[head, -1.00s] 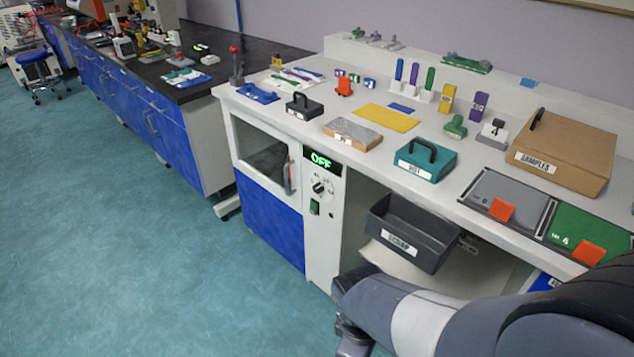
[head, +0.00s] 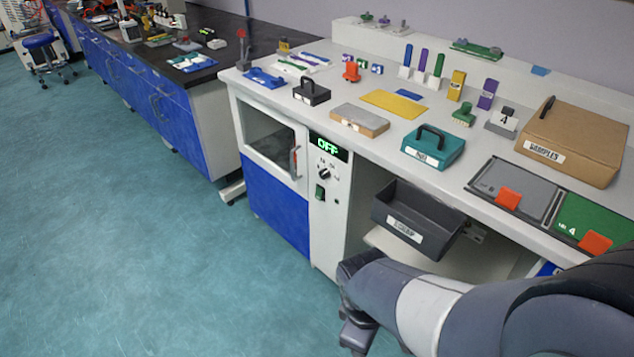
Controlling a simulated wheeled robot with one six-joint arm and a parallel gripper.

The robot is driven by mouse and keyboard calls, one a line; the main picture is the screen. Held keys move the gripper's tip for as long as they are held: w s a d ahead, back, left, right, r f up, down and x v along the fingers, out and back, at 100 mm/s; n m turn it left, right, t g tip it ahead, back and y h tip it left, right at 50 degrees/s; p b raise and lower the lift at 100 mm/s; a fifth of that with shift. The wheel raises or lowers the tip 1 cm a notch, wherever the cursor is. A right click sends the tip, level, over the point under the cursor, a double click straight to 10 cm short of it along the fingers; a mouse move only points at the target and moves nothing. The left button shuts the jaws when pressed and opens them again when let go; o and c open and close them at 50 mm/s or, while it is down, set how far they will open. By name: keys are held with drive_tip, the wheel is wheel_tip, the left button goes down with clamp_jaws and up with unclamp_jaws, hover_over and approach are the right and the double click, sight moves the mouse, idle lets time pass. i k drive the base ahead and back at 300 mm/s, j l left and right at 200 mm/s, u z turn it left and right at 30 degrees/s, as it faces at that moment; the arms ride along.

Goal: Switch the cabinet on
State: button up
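The cabinet (head: 277,207) stands under the left end of the white bench, with a windowed door above a blue panel. Its control panel carries a green display reading OFF (head: 328,147), a round black knob (head: 325,174) with marks around it, and a green rocker switch (head: 320,192) below. A vertical door handle (head: 295,161) is at the window's right edge. My arm reaches in from the lower right. The end of my arm shows low in front of the bench, right of and apart from the control panel; the fingertips cannot be made out.
A dark scrap bin (head: 415,222) hangs at the bench front, right of the panel and close above my arm. The bench top holds a teal box (head: 433,148), a brown samples box (head: 570,145) and several small items. The floor (head: 150,240) left of the cabinet is clear.

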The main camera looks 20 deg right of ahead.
sight(319, 193)
drive_tip(key=i+l+u, duration=0.1)
drive_tip(key=i+u, duration=0.3)
drive_tip(key=i+l+u, duration=0.2)
drive_tip(key=i+u, duration=0.25)
drive_tip(key=i, duration=0.05)
